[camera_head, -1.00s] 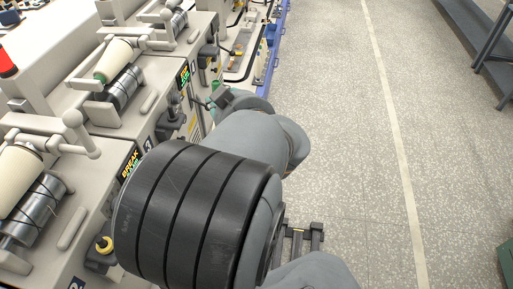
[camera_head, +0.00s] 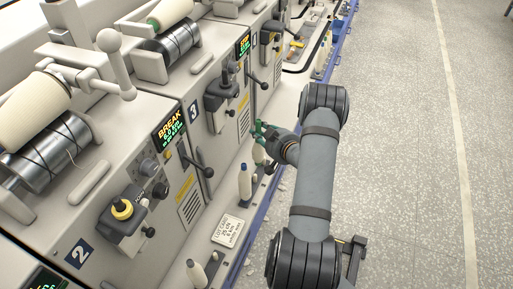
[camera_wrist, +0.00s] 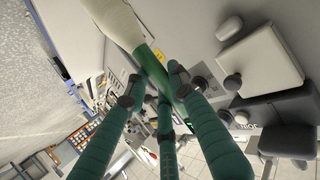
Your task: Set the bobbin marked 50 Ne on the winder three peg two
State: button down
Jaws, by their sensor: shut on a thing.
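My gripper (camera_head: 262,135), with green fingers, is beside the front of the winder marked 3 (camera_head: 193,110) in the head view. In the wrist view the fingers (camera_wrist: 158,95) are shut around the green tube end (camera_wrist: 150,66) of a bobbin with cream yarn (camera_wrist: 112,20). A pale bobbin body (camera_head: 258,153) shows just below the fingers in the head view, seemingly the held one. No 50 Ne marking is readable. A bobbin with a blue top (camera_head: 245,182) and one with a dark top (camera_head: 197,272) stand upright along the low ledge. The pegs are mostly hidden.
A lot card (camera_head: 230,231) lies on the ledge between the two standing bobbins. The winder marked 2 (camera_head: 78,253) is nearer. A yellow-topped knob (camera_head: 122,208) and dark levers (camera_head: 203,171) stick out from the machine fronts. The speckled floor (camera_head: 400,150) on the right is clear.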

send_over(260, 155)
jog(key=w+a, duration=0.1)
jog(key=w, duration=0.1)
notch_tip(260, 155, down, 4)
jog(key=shift+a+f+b, duration=0.15)
jog(key=shift+f+b, duration=0.05)
jog(key=shift+b, duration=0.15)
jog(key=shift+a+f+b, duration=0.1)
jog(key=shift+f+b, duration=2)
jog(key=shift+f, duration=0.65)
jog(key=shift+s, duration=0.15)
jog(key=shift+f+b, duration=0.7)
jog(key=shift+b, duration=0.05)
jog(key=c, duration=1.7)
grip_release()
jog(key=shift+r, duration=0.1)
jog(key=shift+c, duration=0.2)
jog(key=p+v, duration=0.5)
jog(key=v, duration=0.6)
jog(key=shift+d+p, duration=0.3)
